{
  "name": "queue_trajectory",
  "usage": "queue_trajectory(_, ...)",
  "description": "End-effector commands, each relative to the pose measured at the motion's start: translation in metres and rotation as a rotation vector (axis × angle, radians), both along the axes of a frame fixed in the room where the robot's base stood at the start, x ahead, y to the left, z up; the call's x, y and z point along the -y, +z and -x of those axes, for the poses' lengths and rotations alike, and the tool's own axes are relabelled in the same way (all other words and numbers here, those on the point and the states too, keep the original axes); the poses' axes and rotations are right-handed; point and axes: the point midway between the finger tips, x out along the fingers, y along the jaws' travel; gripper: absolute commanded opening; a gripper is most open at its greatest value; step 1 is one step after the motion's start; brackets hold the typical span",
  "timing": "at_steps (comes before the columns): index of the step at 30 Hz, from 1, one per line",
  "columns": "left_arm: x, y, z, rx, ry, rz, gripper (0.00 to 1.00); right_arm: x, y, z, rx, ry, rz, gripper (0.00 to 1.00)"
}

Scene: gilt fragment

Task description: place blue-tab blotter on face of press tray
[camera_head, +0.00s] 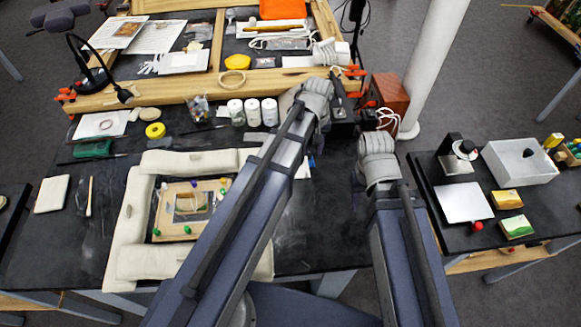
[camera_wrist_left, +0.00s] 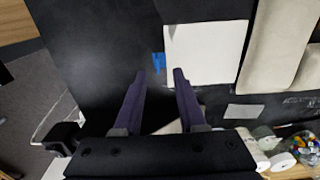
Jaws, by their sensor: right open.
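The blotter (camera_wrist_left: 205,52) is a pale square sheet lying flat on the dark table, with a blue tab (camera_wrist_left: 158,64) at its left edge in the left wrist view. In the head view my left arm hides most of it; the tab (camera_head: 312,160) shows beside the arm. My left gripper (camera_wrist_left: 160,75) is open and empty, its fingertips near the tab and apart from each other. It also shows in the head view (camera_head: 318,88). My right gripper (camera_head: 377,145) is open over the table's right side. A pale shallow tray (camera_head: 521,168) with a black knob, perhaps the press tray, stands on the right table.
Cream padded rolls (camera_head: 128,225) surround a pinned fragment (camera_head: 190,207) at left. White-lidded jars (camera_head: 252,112) stand behind. A floor gap and a white column (camera_head: 432,65) separate the tables. The right table holds a flat pale plate (camera_head: 463,203) and yellow-green blocks (camera_head: 516,227).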

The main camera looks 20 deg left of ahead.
Motion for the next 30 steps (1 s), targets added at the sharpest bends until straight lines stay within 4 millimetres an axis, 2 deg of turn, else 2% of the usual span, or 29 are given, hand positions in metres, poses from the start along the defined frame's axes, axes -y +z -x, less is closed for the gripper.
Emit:
queue_trajectory(1, 0.001, -0.012, -0.001, 0.0, 0.0, 0.0, 0.4, 0.0, -0.012, 0.0, 0.0, 0.0, 0.0, 0.5)
queue_trajectory(7, 0.003, -0.037, -0.002, 0.0, 0.0, 0.0, 0.4, 0.0, -0.037, 0.0, 0.0, 0.0, 0.0, 0.5)
queue_trajectory(10, 0.003, -0.042, -0.002, 0.0, 0.0, 0.0, 0.4, 0.0, -0.042, 0.0, 0.0, 0.0, 0.0, 0.5)
queue_trajectory(17, 0.003, -0.04, -0.002, 0.0, 0.0, 0.0, 0.4, 0.0, -0.04, 0.0, 0.0, 0.0, 0.0, 0.5)
queue_trajectory(28, 0.003, -0.04, -0.002, 0.0, 0.0, 0.0, 0.01, 0.0, -0.04, 0.0, 0.0, 0.0, 0.0, 0.5)
queue_trajectory(30, 0.003, -0.04, -0.002, 0.0, 0.0, 0.0, 0.0, 0.0, -0.04, 0.0, 0.0, 0.0, 0.0, 0.5)
